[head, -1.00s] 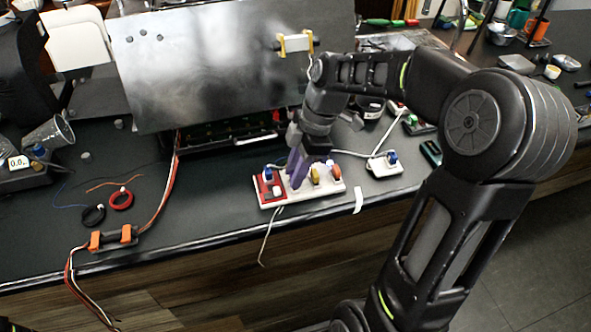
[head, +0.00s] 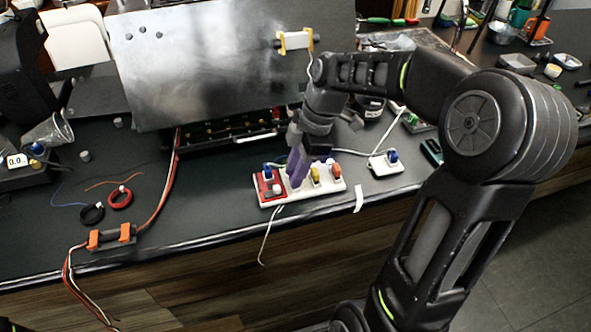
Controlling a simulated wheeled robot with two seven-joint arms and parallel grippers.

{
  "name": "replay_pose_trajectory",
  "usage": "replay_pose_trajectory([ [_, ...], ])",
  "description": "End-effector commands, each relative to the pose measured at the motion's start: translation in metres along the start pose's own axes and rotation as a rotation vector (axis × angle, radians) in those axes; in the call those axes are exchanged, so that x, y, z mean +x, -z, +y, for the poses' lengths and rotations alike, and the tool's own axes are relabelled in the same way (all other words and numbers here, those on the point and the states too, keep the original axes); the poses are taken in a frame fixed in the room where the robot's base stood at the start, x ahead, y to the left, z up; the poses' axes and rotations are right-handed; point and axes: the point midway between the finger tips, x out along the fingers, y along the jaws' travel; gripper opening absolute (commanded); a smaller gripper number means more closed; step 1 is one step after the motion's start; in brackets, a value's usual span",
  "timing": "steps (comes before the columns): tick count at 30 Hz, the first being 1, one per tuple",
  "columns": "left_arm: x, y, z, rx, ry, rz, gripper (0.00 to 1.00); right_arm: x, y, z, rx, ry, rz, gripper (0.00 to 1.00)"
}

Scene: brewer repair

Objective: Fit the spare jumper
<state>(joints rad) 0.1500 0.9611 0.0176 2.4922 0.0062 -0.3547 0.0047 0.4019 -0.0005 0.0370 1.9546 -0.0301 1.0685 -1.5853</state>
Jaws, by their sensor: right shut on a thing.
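My right gripper (head: 298,178), with purple fingers, reaches down onto a white strip (head: 334,187) near the front edge of the bench. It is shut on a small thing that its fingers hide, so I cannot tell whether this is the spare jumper. The fingers are between a red block (head: 266,190) at the strip's left end and a yellow plug (head: 315,174). An orange plug (head: 336,171) stands further right, and a blue plug (head: 267,170) stands at the red block. My left gripper is not in view.
A small white block (head: 381,170) with a blue plug and cable is to the right. A large metal panel (head: 220,70) stands behind the strip. Red and black wire coils (head: 120,198) and an orange-ended connector (head: 112,237) lie left. The bench between is clear.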

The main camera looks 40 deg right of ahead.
Motion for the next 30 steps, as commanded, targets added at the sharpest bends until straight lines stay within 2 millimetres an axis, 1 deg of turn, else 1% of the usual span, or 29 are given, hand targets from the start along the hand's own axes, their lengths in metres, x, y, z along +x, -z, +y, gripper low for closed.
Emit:
replay_pose_trajectory([
  [26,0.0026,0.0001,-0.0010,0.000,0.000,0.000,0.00,0.0004,-0.0001,0.0004,0.000,-0.001,0.000,0.00],
  [27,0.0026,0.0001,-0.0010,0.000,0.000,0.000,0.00,0.0004,-0.0001,0.0004,0.000,-0.001,0.000,0.28],
  [30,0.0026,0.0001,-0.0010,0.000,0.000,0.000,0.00,0.0005,-0.0002,0.0004,0.000,-0.001,0.000,0.37],
])
